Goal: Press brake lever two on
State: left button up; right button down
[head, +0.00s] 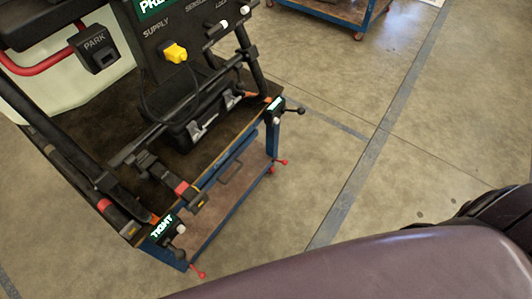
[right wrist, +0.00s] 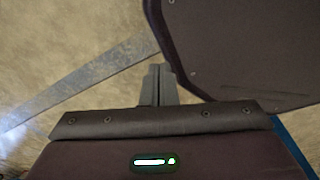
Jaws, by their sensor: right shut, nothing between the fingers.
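Small red-tipped levers show low on the wheeled cart (head: 228,192) in the head view. One red lever (head: 198,273) is at the near corner. Two more red tips are at the right corner, an upper one (head: 281,162) and a lower one (head: 271,171). I see no numbers on them, so I cannot tell which is brake lever two. My right gripper (right wrist: 160,75) shows in the right wrist view, shut and empty, with bare floor around its tips and no lever near it. My left gripper is in neither view.
The cart carries a drone frame with a yellow plug (head: 175,53), a sign reading TIGHT (head: 162,228) and black clamp handles (head: 295,110). Another blue cart (head: 335,12) stands at the back. The floor (head: 330,130) right of the cart is clear.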

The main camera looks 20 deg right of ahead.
aim_at(284, 162)
jog(key=i+l+u, duration=0.25)
jog(key=l, duration=0.7)
jog(key=l+u, duration=0.25)
jog(key=l, duration=0.7)
